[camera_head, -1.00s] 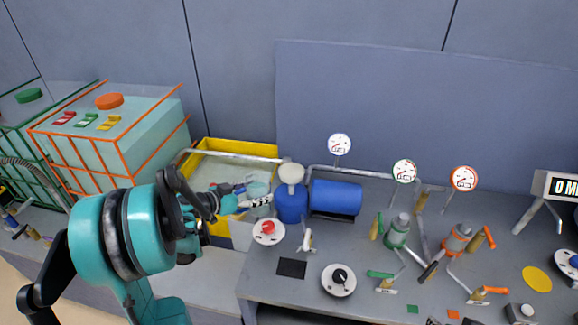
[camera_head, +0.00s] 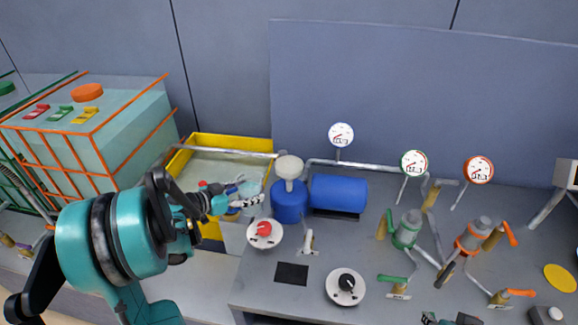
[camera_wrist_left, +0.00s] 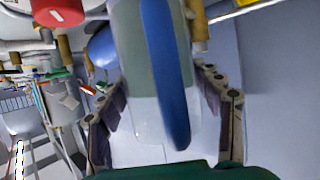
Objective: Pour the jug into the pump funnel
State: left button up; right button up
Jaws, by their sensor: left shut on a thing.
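My left gripper (camera_head: 234,203) is shut on the jug (camera_head: 251,188), a small clear vessel at the front of the yellow bin. In the left wrist view the jug's blue handle (camera_wrist_left: 165,70) runs between the fingers, with the pale green, translucent body (camera_wrist_left: 132,45) behind it. The jug is left of and a little lower in the picture than the pale funnel (camera_head: 289,166). The funnel sits on top of the blue pump (camera_head: 289,202). The jug's base is partly hidden by the gripper. A dark part at the bottom edge may be my right gripper (camera_head: 466,318); its fingers are not clear.
The yellow bin (camera_head: 205,141) stands behind the jug. A blue tank (camera_head: 339,194) lies right of the pump. A red-knobbed dial (camera_head: 264,233) stands in front of the pump. Pipes, gauges and valves fill the bench's right side. Above the funnel is free.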

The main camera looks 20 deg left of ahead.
aim_at(258, 175)
pick_arm(q)
jog(key=shift+w+r+p, duration=0.1)
jog(key=shift+r+p, duration=0.2)
jog(key=shift+p, duration=0.3)
jog(key=r+g+p, duration=0.1)
jog(key=p, duration=0.2)
jog(key=w+d+r+g+y+p, duration=0.1)
jog(key=g+p, duration=0.1)
jog(key=p, duration=0.2)
jog(key=w+r+g+y+p, duration=0.1)
jog(key=p, duration=0.2)
jog(key=shift+w+d+r+m+g+p, duration=0.1)
jog(key=shift+w+d+m+g+p, duration=0.2)
jog(key=shift+d+g, duration=0.1)
jog(key=shift+w+r+y+p, duration=0.1)
jog(key=shift+y+p, duration=0.2)
jog(key=shift+p, duration=0.05)
jog(key=shift+g, duration=0.3)
jog(key=shift+w, duration=0.1)
jog(key=shift+w+d+p, duration=0.1)
jog(key=shift+d+p, duration=0.05)
jog(key=shift+p, duration=0.25)
jog(key=shift+r, duration=0.1)
jog(key=shift+w+d+r+g+y+p, duration=0.1)
jog(key=shift+w+g+y+p, duration=0.05)
jog(key=shift+g+y+p, duration=0.2)
